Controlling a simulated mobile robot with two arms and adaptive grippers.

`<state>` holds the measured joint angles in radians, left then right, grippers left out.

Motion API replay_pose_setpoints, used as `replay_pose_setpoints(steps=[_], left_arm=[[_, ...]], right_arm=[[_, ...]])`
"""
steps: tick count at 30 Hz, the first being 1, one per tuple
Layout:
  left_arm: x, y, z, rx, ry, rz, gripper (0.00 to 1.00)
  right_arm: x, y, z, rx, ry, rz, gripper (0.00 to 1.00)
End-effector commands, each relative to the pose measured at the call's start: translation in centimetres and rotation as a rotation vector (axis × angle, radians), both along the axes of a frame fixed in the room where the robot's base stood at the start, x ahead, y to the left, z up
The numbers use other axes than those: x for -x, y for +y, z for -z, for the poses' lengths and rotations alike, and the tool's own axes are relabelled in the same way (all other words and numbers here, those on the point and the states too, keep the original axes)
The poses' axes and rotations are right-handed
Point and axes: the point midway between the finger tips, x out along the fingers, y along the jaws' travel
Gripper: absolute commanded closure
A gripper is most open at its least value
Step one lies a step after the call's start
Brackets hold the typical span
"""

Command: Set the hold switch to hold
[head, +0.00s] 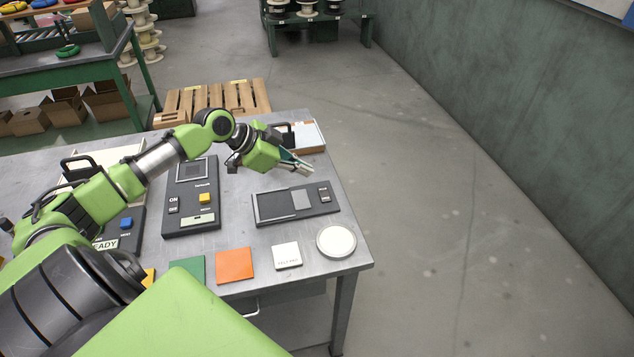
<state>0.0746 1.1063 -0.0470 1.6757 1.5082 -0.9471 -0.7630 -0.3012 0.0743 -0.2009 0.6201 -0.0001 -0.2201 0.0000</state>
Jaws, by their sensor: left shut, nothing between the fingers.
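A dark flat panel (265,218) with a grey sliding plate (301,201) lies at the right of the metal table. A small switch (324,194) sits at its right end; its lettering is too small to read, so I cannot tell whether it is the hold switch or how it is set. My left gripper (308,171) is shut and empty, above the far side of this panel, apart from the switch in the picture. A second dark panel (207,226) to the left has a yellow button (205,198) and an ON/OFF switch (173,205). My right gripper is out of view.
Near the table's front edge lie a green square (187,268), an orange square (234,265), a white labelled square (287,256) and a round white dish (336,241). A blue-buttoned panel (126,223) is at left.

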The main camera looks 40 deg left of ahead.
Motion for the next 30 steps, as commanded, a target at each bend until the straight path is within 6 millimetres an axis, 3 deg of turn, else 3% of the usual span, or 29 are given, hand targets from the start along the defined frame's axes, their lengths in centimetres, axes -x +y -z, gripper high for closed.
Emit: replay_pose_setpoints(steps=[8,15,30], left_arm=[[-3.5,-2.3,3.4,0.005,-0.002,-0.001,1.0],[-3.6,-1.8,6.8,0.001,0.001,0.0,1.0],[-3.6,-1.7,7.8,-0.001,-0.001,0.001,1.0]], right_arm=[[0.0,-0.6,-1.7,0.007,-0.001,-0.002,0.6],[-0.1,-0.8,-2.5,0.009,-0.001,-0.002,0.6],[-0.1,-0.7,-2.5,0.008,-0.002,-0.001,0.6]])
